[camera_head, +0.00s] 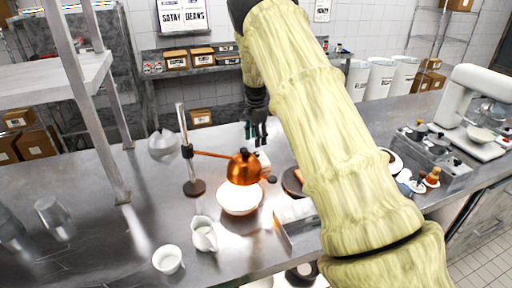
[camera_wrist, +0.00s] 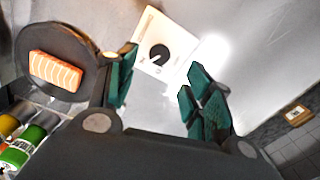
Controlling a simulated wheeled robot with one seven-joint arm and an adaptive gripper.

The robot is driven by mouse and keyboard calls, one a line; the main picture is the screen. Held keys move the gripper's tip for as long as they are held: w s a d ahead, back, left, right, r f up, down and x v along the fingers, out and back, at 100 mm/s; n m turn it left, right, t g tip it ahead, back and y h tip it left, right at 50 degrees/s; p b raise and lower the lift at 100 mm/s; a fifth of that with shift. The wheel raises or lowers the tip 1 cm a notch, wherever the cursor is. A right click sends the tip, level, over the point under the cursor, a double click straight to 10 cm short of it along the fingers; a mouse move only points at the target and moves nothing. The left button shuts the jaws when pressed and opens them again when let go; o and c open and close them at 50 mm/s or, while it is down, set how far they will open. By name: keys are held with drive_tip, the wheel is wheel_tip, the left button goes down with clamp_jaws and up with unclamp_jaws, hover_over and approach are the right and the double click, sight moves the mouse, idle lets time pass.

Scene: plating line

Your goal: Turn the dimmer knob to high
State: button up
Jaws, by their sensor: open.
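The dimmer knob (camera_wrist: 160,56) is a round black dial on a white square plate (camera_wrist: 150,28) in the wrist view. Small marks surround the dial, too small to read, and I cannot tell its setting. My gripper (camera_wrist: 160,72) has green fingers spread apart, one on each side of the knob's position in the picture, with nothing between them. In the head view my gripper (camera_head: 256,132) hangs above the counter behind the copper lamp (camera_head: 244,168). A small white box (camera_head: 264,160) shows beneath it, partly hidden by the lamp.
The copper lamp hangs from a stand (camera_head: 194,186) over a brightly lit white plate (camera_head: 239,203). A white pitcher (camera_head: 204,236) and bowl (camera_head: 168,260) stand in front. A salmon piece (camera_wrist: 55,71) lies on a dark round dish (camera_wrist: 76,44), left of the knob.

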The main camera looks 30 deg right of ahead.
drive_tip(key=shift+r, duration=2.6)
